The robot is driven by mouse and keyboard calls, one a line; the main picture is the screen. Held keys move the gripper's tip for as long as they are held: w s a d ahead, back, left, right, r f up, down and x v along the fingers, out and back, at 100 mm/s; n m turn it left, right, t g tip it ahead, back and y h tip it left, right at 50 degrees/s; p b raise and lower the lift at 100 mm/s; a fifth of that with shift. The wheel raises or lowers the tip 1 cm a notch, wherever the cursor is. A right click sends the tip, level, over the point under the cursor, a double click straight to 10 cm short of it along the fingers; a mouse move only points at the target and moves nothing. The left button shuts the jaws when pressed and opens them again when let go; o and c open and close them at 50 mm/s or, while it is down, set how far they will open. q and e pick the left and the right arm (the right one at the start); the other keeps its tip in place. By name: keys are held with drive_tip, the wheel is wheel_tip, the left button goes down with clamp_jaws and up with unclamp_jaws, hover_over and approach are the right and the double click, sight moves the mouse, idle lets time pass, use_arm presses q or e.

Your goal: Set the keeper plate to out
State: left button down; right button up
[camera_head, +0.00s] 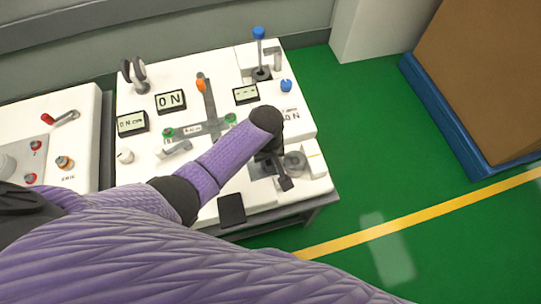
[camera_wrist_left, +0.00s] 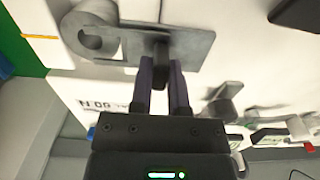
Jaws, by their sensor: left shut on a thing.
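The keeper plate looks like a flat grey metal plate with a round ring at one end. It fills the upper part of the left wrist view (camera_wrist_left: 190,45), and its ring end shows near the cart's right edge in the head view (camera_head: 296,163). A dark upright knob (camera_wrist_left: 160,48) stands on the plate. My left gripper (camera_wrist_left: 161,70) is shut on this knob, with one finger on each side. In the head view the left gripper (camera_head: 270,168) is partly hidden by its own wrist. My right gripper is not in view.
The white cart top (camera_head: 190,70) carries several displays, an orange-tipped lever (camera_head: 201,85), a blue-topped post (camera_head: 259,34) and a black pad (camera_head: 231,210). Another white cart (camera_head: 75,100) stands at left. Green floor (camera_head: 375,130) is open at right, before a blue-based brown box (camera_head: 490,70).

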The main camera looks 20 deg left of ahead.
use_arm(q)
drive_tip(key=s+a+p, duration=0.1)
drive_tip(key=a, duration=0.1)
drive_tip(key=shift+s+a+r+p, duration=0.2)
drive_tip(key=shift+s+a+p, duration=0.1)
drive_tip(key=shift+s+p, duration=0.1)
drive_tip(key=shift+s+a+f, duration=0.1)
drive_tip(key=shift+a+f, duration=0.05)
drive_tip(key=shift+a, duration=0.1)
drive_tip(key=shift+f, duration=0.1)
drive_tip(key=c, duration=0.6)
unclamp_jaws()
drive_tip(key=shift+s, duration=0.1)
drive_tip(key=shift+r, duration=0.3)
wheel_tip(320, 180, up, 9)
drive_tip(key=p, duration=0.6)
drive_tip(key=shift+r+p, duration=0.15)
drive_tip(key=shift+p, duration=0.2)
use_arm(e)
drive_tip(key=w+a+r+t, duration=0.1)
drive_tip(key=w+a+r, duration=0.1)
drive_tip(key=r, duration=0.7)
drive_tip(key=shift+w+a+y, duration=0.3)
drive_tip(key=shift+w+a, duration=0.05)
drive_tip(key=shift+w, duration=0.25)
